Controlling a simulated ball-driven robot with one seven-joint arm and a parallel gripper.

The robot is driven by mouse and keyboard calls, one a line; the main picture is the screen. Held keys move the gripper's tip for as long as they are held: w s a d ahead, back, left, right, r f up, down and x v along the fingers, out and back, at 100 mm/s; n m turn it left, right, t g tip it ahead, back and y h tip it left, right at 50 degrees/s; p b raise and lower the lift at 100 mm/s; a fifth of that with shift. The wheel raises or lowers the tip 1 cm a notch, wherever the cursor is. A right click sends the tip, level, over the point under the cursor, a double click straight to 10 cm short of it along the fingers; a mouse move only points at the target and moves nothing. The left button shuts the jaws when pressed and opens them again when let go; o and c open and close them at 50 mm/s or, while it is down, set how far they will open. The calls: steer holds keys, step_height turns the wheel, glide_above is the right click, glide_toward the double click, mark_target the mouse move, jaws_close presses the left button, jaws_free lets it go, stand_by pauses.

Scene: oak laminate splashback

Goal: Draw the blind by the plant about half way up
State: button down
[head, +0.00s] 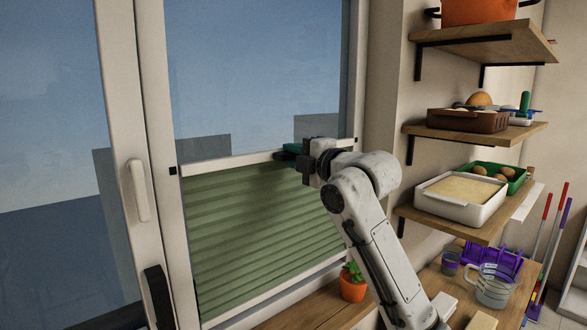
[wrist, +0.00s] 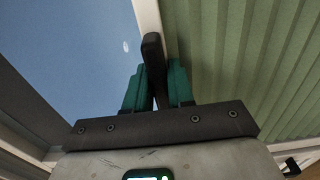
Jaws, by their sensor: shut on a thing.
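The green pleated blind (head: 250,225) covers the lower part of the right window pane, next to the potted plant (head: 352,284). Its pale upper rail (head: 225,164) runs across the pane, with bare glass above. My gripper (head: 290,152) is at the rail, right of its middle. In the wrist view, my gripper's green fingers (wrist: 156,88) are shut on a dark handle (wrist: 152,46) at the pale rail (wrist: 175,28). The pleats (wrist: 240,60) lie to the right of it there. In the head view, the handle is hidden by my gripper.
A window handle (head: 138,190) is on the frame at left. Wooden shelves (head: 480,135) with trays and food project from the wall at right. A measuring jug (head: 493,288) and a purple rack (head: 490,258) stand below them. The plant stands close beside my arm.

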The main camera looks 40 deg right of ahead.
steer(key=shift+r, duration=0.3)
steer(key=c, duration=1.1)
jaws_free()
steer(key=shift+f, duration=0.1)
steer(key=shift+s, duration=0.1)
steer(key=shift+s+f, duration=0.1)
steer(key=shift+s, duration=0.25)
steer(key=s+b, duration=0.1)
steer(key=s, duration=0.4)
steer(key=s+b, duration=0.2)
steer(key=s, duration=0.3)
steer(key=shift+d, duration=0.2)
